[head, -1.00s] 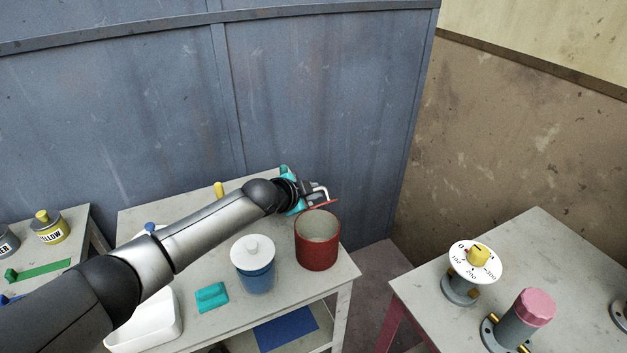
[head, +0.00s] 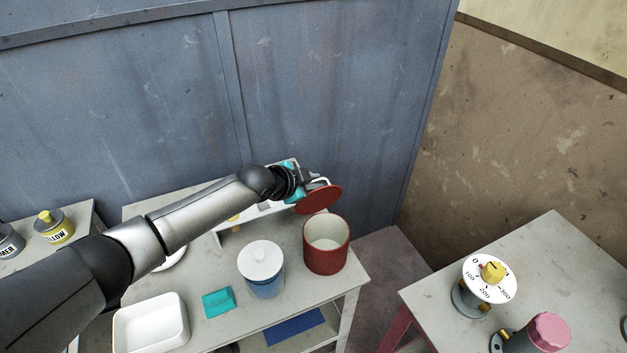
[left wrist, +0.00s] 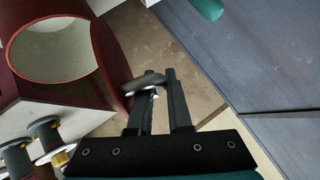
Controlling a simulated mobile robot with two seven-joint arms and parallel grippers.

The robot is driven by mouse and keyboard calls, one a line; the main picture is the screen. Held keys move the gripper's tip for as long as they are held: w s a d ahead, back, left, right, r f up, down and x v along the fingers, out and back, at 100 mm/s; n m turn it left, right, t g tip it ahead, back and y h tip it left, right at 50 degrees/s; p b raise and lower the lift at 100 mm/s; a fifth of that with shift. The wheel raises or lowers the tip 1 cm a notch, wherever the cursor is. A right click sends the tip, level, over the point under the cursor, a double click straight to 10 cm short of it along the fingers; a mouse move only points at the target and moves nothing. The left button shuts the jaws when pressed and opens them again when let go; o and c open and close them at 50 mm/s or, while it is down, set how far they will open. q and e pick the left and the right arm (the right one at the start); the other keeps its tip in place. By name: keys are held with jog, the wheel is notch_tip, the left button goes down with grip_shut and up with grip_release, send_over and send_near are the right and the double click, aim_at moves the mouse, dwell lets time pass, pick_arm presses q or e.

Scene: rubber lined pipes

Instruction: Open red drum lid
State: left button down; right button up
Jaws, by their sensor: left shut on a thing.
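The red drum (head: 326,258) stands upright on the grey table, its top uncovered and its pale inside showing. Its round opening also shows in the left wrist view. The round red lid (head: 321,200) is apart from the drum, tilted, above and just behind its rim. My left gripper (head: 308,186) is shut on the lid's metal handle (left wrist: 144,84), which sits between its two fingers in the left wrist view. The gripper partly hides the lid's left edge. My right gripper is not in view.
A blue jar with a white lid (head: 262,268), a teal block (head: 218,303) and a white tray (head: 150,323) stand left of the drum. A blue wall (head: 310,90) rises behind. A second table (head: 540,250) on the right carries a dial (head: 489,278).

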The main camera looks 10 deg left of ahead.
pick_arm(q)
jog(key=shift+w+a+r, duration=0.1)
jog(key=shift+w+a, duration=0.1)
jog(key=shift+a, duration=0.05)
jog(key=shift+w, duration=0.1)
jog(key=c, duration=1.2)
grip_release()
jog(key=shift+a, duration=0.1)
jog(key=shift+o, duration=0.2)
jog(key=shift+f, duration=0.25)
jog(key=shift+s+a+r, duration=0.15)
jog(key=shift+s+r, duration=0.1)
jog(key=shift+s, duration=0.15)
jog(key=p+v, duration=0.2)
jog(key=v, duration=1.2)
jog(key=shift+r, duration=0.3)
